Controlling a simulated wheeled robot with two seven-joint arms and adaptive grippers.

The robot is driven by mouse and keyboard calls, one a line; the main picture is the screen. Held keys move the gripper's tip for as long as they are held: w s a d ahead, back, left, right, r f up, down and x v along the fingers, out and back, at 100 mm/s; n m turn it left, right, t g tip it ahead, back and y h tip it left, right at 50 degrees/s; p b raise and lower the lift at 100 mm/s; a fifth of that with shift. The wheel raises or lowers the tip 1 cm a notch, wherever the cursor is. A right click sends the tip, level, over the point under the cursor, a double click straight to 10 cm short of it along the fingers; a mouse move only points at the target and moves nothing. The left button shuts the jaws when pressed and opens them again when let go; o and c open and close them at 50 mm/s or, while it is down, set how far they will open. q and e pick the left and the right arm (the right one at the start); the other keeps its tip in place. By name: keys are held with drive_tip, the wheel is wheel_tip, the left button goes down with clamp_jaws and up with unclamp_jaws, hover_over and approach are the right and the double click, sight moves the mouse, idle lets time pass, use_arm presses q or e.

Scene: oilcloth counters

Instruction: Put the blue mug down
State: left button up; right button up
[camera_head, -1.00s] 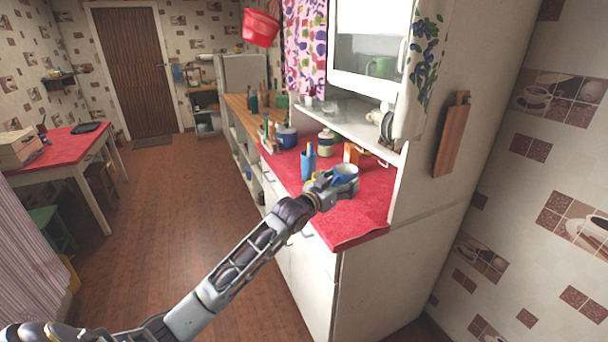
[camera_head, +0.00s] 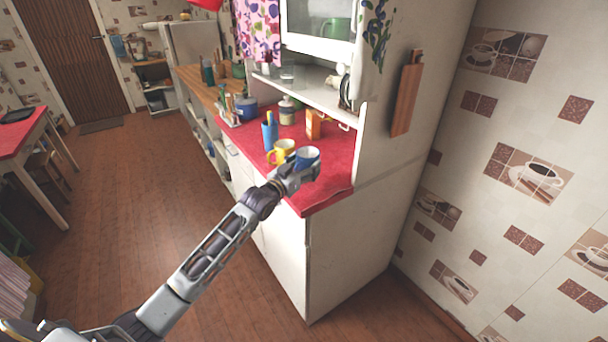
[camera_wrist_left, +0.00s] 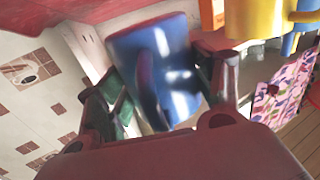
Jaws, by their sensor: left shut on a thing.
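The blue mug (camera_head: 308,156) has a pale inside and is at my left gripper (camera_head: 296,176), over the near end of the red counter (camera_head: 327,181). In the left wrist view the blue mug (camera_wrist_left: 152,70) sits between the two fingers of my left gripper (camera_wrist_left: 165,95), which is shut on it. Its handle faces the wrist camera. I cannot tell whether the mug's base touches the counter. My right gripper is in neither view.
A yellow mug (camera_head: 281,151) stands close left of the blue one. A cutting board (camera_head: 406,95) hangs on the cabinet side. The counter's near right corner is bare.

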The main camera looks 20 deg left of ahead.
use_arm(q)
drive_tip(key=shift+r, duration=0.1)
drive_tip(key=shift+f, duration=1.85)
drive_tip(key=shift+f, duration=0.1)
drive_tip(key=o, duration=1.2)
drive_tip(key=shift+f, duration=0.1)
drive_tip(key=shift+o, duration=0.2)
drive_tip(key=shift+s, duration=0.1)
drive_tip(key=v, duration=1.2)
